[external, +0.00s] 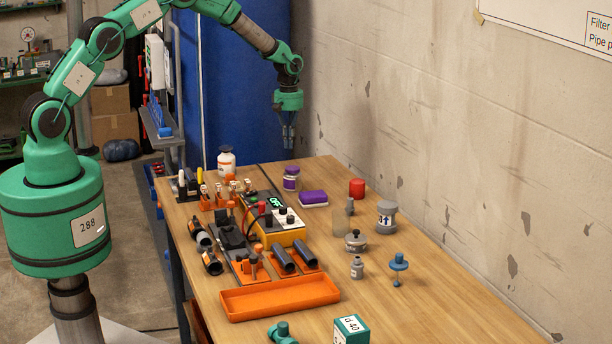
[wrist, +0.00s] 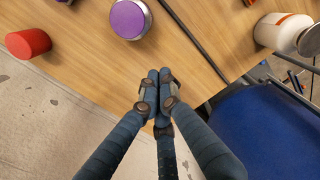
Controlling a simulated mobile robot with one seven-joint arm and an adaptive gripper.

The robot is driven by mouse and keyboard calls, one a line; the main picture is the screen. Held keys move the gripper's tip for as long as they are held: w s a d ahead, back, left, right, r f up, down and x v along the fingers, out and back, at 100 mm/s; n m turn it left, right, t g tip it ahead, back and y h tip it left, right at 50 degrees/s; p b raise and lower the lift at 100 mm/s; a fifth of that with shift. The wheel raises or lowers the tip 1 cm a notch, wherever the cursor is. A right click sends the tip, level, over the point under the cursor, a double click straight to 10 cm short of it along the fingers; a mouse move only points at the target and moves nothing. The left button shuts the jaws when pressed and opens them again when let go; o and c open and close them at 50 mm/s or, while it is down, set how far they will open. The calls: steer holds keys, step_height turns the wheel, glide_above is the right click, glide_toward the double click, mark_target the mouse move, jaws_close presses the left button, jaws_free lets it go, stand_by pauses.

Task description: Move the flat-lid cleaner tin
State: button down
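A tin with a flat purple lid (external: 291,178) stands upright near the back of the wooden table and looks like the flat-lid cleaner tin; I cannot read its label. In the wrist view the same purple-lidded tin (wrist: 130,18) is at the top, seen from above. My gripper (external: 289,145) hangs above the far end of the table, higher than the tin and apart from it. In the wrist view my gripper's fingers (wrist: 159,78) are together, with nothing visible between them.
A yellow meter box (external: 277,225) and orange tray (external: 279,297) are nearer. A concrete wall (external: 440,120) borders the right. The table's front right is clear.

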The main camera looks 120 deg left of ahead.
steer(key=d+m+b, duration=0.2)
steer(key=m, duration=0.3)
steer(key=m+b, duration=0.3)
steer(key=m, duration=1)
glide_above(277, 189)
steer(key=s, duration=0.3)
steer(key=f, duration=0.1)
steer(key=m, duration=0.1)
steer(key=d+m, duration=0.1)
steer(key=m, duration=0.1)
steer(key=shift+s+d+f+m+b, duration=0.2)
steer(key=shift+s+f+m+b, duration=0.1)
steer(key=shift+s, duration=0.1)
step_height(277, 189, down, 10)
steer(key=shift+f+b, duration=0.2)
steer(key=shift+b, duration=0.9)
steer(key=shift+w+a+r, duration=0.1)
steer(key=shift+w+a, duration=0.15)
steer(key=shift+w, duration=0.3)
steer(key=shift+w+a+r, duration=0.1)
steer(key=shift+w+a, duration=0.15)
steer(key=shift+w, duration=0.3)
steer(key=shift+w+a+b, duration=0.3)
steer(key=shift+w+b, duration=0.05)
steer(key=shift+w, duration=0.4)
steer(key=shift+w, duration=0.1)
